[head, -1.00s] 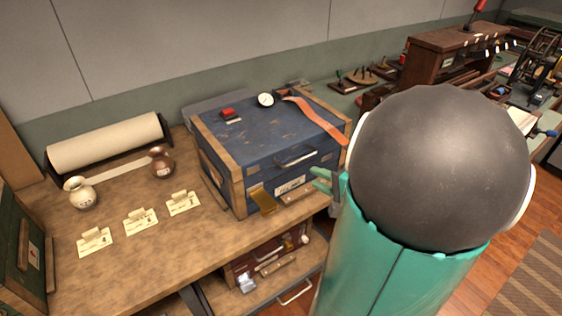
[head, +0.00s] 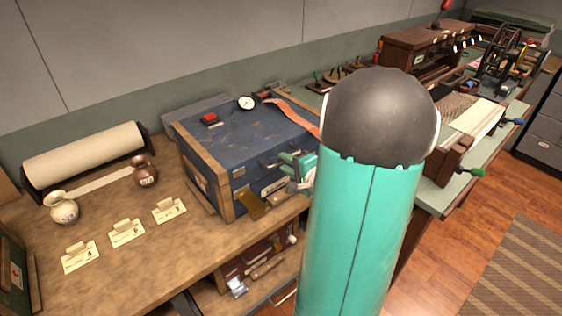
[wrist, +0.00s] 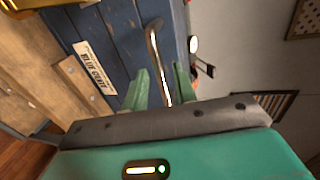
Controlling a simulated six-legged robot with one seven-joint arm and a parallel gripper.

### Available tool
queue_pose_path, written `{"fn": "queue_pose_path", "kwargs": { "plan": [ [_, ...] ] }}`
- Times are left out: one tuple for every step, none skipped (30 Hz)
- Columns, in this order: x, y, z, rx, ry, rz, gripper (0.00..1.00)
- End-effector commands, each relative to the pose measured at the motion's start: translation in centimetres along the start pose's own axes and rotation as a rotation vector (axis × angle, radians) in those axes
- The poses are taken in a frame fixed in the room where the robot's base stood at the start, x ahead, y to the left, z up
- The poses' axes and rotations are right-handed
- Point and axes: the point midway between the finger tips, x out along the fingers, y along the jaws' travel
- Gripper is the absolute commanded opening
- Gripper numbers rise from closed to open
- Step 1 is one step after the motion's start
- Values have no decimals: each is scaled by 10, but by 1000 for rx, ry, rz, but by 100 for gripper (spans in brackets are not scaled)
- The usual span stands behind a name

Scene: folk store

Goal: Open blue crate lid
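The blue crate (head: 222,150) with wooden corner trim stands on the wooden bench, its lid down. In the wrist view its blue front (wrist: 108,40) carries a label (wrist: 96,67) reading like "BLUE CRATE". A metal handle (wrist: 154,45) on the crate's front runs down between the two green fingers of my gripper (wrist: 161,82). The fingers are apart, with space around the handle; contact is not clear. In the head view my gripper (head: 291,170) is at the crate's front right, partly hidden by my arm.
A red item (head: 209,119), a white dial (head: 246,103) and an orange strap (head: 290,115) lie on the lid. A brass plate (head: 250,202) is at the crate's lower front. Two small vases and several cards stand to the left. A paper roll (head: 84,154) lies behind them.

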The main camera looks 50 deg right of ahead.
Motion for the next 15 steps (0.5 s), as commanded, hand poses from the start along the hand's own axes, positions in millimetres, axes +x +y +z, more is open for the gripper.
{"fn": "queue_pose_path", "kwargs": {
  "plan": [
    [8,0,0,0,-2,1,28],
    [12,0,0,1,-2,0,28],
    [17,0,1,1,-2,0,28],
    [19,0,1,0,-2,1,28],
    [22,0,2,0,-2,1,28],
    [24,0,2,0,-1,0,28],
    [26,0,2,0,-1,0,28],
    [26,0,2,-1,-1,0,28],
    [27,0,3,-1,-1,0,28],
    [27,0,3,-1,-1,0,28],
    [27,0,3,-1,0,0,28],
    [27,0,2,-1,0,0,28],
    [27,0,2,-1,0,0,28],
    [27,0,2,-1,0,0,28],
    [27,0,2,-1,0,0,28]
  ]
}}
